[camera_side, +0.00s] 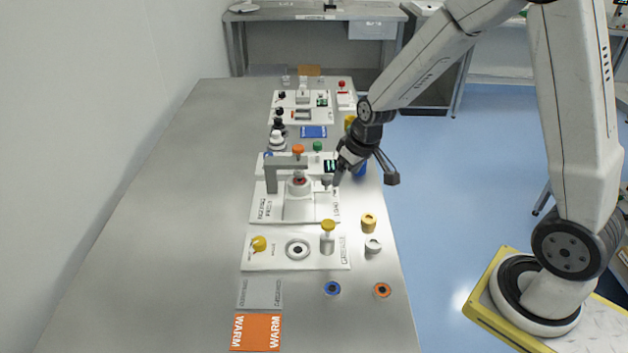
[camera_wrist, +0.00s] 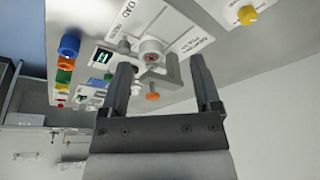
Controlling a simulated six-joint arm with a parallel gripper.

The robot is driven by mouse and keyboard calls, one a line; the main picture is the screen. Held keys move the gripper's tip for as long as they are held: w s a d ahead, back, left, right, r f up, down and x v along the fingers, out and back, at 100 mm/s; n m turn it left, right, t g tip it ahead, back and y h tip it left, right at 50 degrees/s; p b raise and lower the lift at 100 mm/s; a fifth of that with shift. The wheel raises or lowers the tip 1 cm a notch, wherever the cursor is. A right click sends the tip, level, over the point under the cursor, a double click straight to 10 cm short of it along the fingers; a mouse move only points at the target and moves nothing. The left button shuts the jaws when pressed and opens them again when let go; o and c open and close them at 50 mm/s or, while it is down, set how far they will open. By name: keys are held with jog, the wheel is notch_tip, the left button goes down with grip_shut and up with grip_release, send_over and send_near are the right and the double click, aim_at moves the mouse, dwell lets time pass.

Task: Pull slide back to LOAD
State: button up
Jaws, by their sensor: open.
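The press station has a white base plate (camera_side: 268,215) with the word LOAD at its right end and more lettering at its left. A grey arch (camera_side: 271,178) with an orange knob (camera_side: 298,149) stands over the slide (camera_side: 299,208). The slide carries a round white nest with a red ring, beneath the arch. A small dark knob (camera_side: 326,184) stands on the slide's LOAD side; it also shows in the wrist view (camera_wrist: 125,46). My gripper (camera_side: 337,181) is open and empty, close to this knob on the right. In the wrist view its fingers (camera_wrist: 160,62) frame the station from farther back.
A plate with a yellow knob (camera_side: 259,243), a ring and a yellow-topped post lies in front. A yellow cup (camera_side: 368,222) and a white cup (camera_side: 373,245) stand near the table's right edge. More stations (camera_side: 300,108) stand behind. The left side of the table is bare.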

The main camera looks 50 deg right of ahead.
jog(key=t, duration=0.1)
send_near(327, 177)
jog(key=f, duration=0.1)
jog(key=shift+w+a+f, duration=0.15)
jog(key=shift+w+f, duration=0.05)
jog(key=shift+x, duration=3.85)
jog(key=shift+w, duration=0.1)
jog(key=shift+c, duration=0.2)
grip_shut()
